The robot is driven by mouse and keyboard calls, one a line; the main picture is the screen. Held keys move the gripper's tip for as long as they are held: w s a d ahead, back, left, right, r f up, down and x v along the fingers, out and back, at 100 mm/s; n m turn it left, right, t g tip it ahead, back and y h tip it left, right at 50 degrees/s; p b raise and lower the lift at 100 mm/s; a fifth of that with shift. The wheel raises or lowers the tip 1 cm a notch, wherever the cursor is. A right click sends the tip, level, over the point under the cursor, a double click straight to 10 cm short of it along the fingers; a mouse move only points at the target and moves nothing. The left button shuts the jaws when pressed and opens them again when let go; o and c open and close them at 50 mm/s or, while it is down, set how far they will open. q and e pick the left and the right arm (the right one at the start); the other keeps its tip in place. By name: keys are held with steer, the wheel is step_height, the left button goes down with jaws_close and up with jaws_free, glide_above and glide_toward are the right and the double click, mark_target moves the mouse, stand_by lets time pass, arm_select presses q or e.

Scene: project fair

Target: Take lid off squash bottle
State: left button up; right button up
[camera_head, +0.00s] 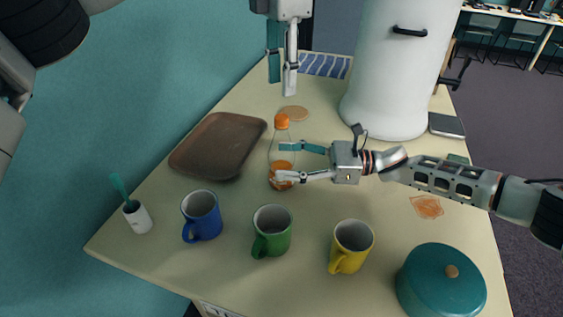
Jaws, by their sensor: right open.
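The squash bottle (281,160) stands upright near the middle of the table, clear with orange liquid low inside. Its orange lid (282,121) is on top. My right gripper (286,162) comes in from the right, low at the bottle's body. Its two fingers are open, one at the far side and one at the near side of the bottle; I cannot tell whether either touches it. My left gripper (282,84) points down above the table's far part, beyond the bottle and lid. Its fingers are apart with nothing between them.
A brown tray (217,145) lies left of the bottle. Blue (202,215), green (271,231) and yellow (351,246) mugs stand in front, with a teal pot (441,280) at front right. A tall white container (397,70) stands behind right. A brush holder (138,217) is at left.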

mark_target(282, 117)
jaws_close()
arm_select(q)
steer(key=m, duration=0.3)
steer(key=shift+m, duration=0.4)
steer(key=m, duration=1.3)
steer(key=shift+m, duration=0.4)
steer(key=shift+f, duration=4)
